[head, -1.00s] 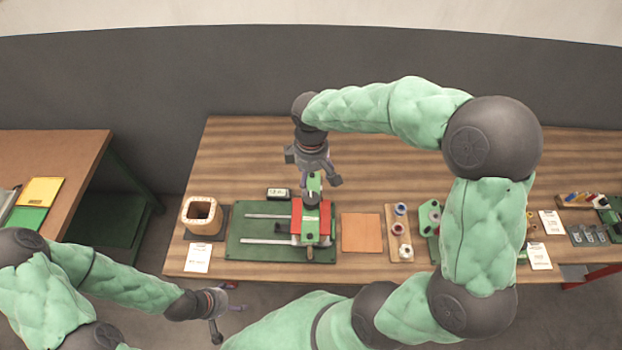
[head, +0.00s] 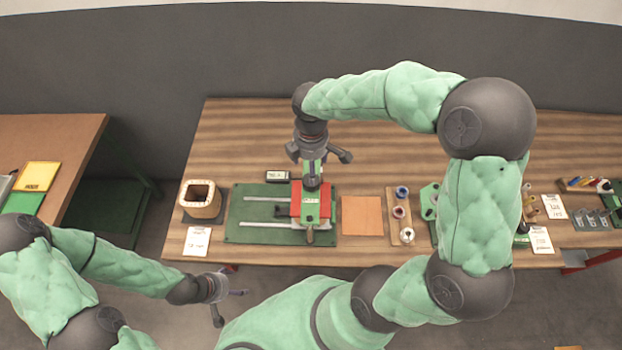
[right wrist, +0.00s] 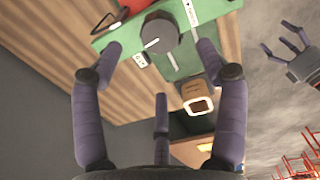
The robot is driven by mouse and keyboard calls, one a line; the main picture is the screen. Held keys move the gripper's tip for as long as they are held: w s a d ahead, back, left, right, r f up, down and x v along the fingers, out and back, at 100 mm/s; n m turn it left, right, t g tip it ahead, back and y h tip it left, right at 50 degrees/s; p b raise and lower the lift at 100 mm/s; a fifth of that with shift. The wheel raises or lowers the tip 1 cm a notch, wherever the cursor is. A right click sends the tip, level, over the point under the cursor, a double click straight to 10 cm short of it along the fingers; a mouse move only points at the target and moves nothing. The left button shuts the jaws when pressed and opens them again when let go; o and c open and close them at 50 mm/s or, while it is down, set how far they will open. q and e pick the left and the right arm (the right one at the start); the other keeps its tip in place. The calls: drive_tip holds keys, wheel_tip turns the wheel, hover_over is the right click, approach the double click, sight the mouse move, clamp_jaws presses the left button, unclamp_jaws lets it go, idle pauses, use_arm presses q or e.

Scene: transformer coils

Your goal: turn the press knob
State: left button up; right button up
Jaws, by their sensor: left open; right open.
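The press (head: 311,206) is a red and green block on a green baseplate (head: 240,212) with two metal rails, on the wooden table. Its dark round knob (right wrist: 158,32), with a white mark line, shows at the top of the right wrist view. The knob also shows in the head view (head: 312,182), just below my right gripper (head: 318,157). My right gripper's three purple fingers (right wrist: 159,60) are spread open around and short of the knob, with no contact visible. My left gripper (head: 228,303) is open and empty in front of the table's edge.
A beige square coil (head: 201,200) stands left of the press. The table behind is clear.

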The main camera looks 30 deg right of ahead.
wheel_tip(320, 180, down, 8)
drive_tip(key=shift+f, duration=0.1)
idle(0.4)
drive_tip(key=c, duration=1.1)
